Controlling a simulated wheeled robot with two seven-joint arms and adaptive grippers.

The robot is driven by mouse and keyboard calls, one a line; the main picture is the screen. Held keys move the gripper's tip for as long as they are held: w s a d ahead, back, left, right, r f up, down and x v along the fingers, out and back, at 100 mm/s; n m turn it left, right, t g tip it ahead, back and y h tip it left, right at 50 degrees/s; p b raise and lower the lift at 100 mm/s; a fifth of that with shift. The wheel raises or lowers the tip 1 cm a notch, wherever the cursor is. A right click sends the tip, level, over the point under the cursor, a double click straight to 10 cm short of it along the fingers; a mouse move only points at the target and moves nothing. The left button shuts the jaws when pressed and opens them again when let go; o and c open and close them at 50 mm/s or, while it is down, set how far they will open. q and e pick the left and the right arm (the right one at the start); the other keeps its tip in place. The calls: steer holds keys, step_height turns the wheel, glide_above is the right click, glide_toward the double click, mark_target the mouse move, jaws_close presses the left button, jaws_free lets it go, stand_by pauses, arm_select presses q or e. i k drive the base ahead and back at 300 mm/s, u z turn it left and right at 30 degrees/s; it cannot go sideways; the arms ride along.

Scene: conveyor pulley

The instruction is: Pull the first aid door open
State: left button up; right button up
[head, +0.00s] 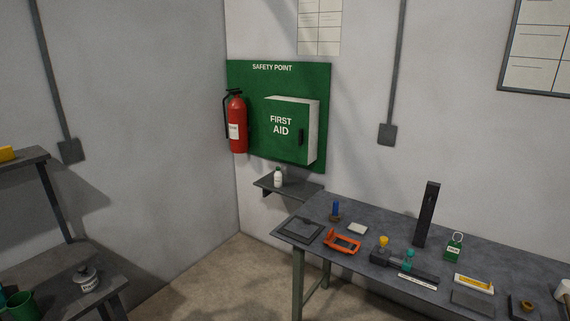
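The first aid cabinet (290,130) is a box with a green front and white sides. It is mounted on the green safety point board (245,78) on the wall, near the room corner. Its door (281,146) looks shut and carries the words FIRST AID. A dark upright handle (301,137) sits near the door's right edge. Neither of my grippers shows in the head view, and nothing touches the cabinet.
A red fire extinguisher (237,122) hangs left of the cabinet. A small shelf (265,186) with a white bottle (278,178) is below. A workbench (400,229) with tools stands right; another shelf unit (60,262) stands left. Floor (215,285) between them is clear.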

mark_target(286, 124)
steer(key=u, duration=0.05)
steer(key=i, duration=2.5)
steer(key=u, duration=0.2)
